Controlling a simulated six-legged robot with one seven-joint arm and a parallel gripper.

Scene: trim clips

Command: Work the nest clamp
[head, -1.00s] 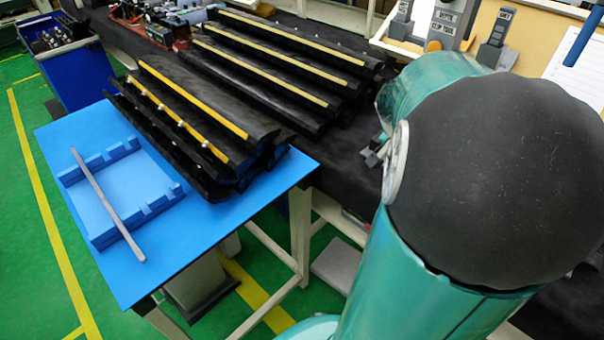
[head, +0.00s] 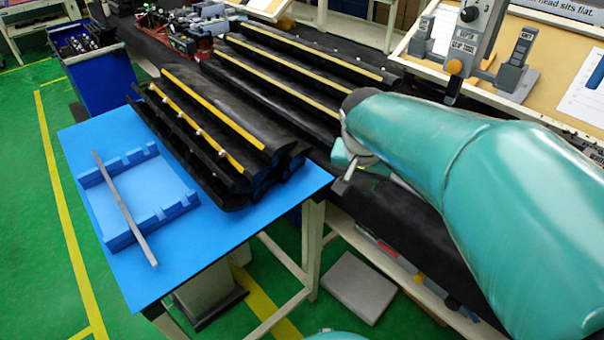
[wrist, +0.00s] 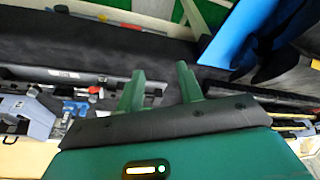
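A blue nest (head: 104,225) with notched side rails lies on the blue table top at the left of the head view. A thin grey bar (head: 124,207) lies slantwise across it, over both rails; I take this bar to be the nest's clamp, but cannot tell whether it is fastened. My gripper (head: 345,176) is over the dark bench, right of the nest and well apart from it, partly hidden by my arm. The nest cannot be made out there.
Black trim strips (head: 205,125) with yellow lines and small clips are piled between the nest and my gripper. More strips (head: 290,80) lie behind. Grey gauge stands (head: 470,45) rise from a tan board at the back right. A blue bin (head: 88,70) stands at the far left.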

